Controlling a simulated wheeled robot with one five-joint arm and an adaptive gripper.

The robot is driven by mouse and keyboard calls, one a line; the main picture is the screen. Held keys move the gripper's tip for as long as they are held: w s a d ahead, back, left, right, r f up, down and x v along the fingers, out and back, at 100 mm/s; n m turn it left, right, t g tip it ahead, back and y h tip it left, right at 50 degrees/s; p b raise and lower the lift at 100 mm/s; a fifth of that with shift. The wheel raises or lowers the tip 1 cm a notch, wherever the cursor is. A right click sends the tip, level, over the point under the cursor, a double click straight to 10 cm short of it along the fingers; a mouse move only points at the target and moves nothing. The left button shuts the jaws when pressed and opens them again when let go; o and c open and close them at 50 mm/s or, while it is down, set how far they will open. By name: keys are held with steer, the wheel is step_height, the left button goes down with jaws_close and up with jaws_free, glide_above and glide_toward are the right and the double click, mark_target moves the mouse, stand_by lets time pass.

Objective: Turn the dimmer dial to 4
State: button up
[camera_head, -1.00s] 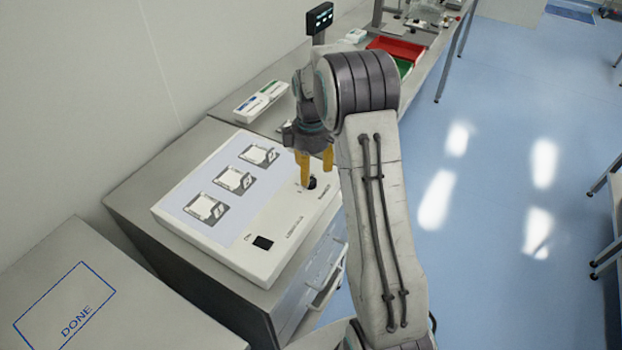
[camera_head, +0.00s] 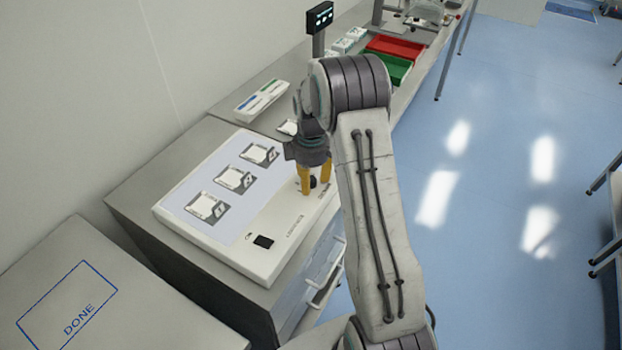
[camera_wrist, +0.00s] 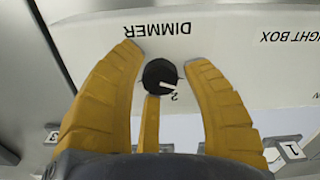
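The black dimmer dial (camera_head: 314,182) is on the right part of the white light-box panel (camera_head: 225,254). In the wrist view the dial (camera_wrist: 159,76) has a white pointer mark aimed toward the printed 2, at its lower right; the word DIMMER appears upside down above it. My gripper (camera_head: 315,187) points down over the dial. In the wrist view the yellow fingers of my gripper (camera_wrist: 163,62) stand on both sides of the dial, with narrow gaps, and another finger reaches its lower edge. Whether that one touches is unclear. Other dial numbers are hidden by the fingers.
Red (camera_head: 396,46) and green (camera_head: 397,68) trays lie on the bench behind.

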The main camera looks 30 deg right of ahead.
jaws_close()
steer(key=shift+f+m+b, duration=0.1)
steer(key=shift+m+b, duration=0.2)
steer(key=shift+f+m+b, duration=0.1)
steer(key=shift+m+b, duration=0.4)
steer(key=shift+m, duration=0.6)
steer(key=m+b, duration=0.1)
steer(key=m, duration=0.2)
steer(key=shift+s+m, duration=0.1)
steer(key=shift+m, duration=0.2)
steer(key=m+b, duration=0.2)
steer(key=m, duration=0.4)
steer(key=m+b, duration=0.1)
steer(key=m, duration=0.6)
steer(key=shift+a+m, duration=0.1)
steer(key=shift+m, duration=0.2)
steer(key=m, duration=0.6)
steer(key=shift+m, duration=0.6)
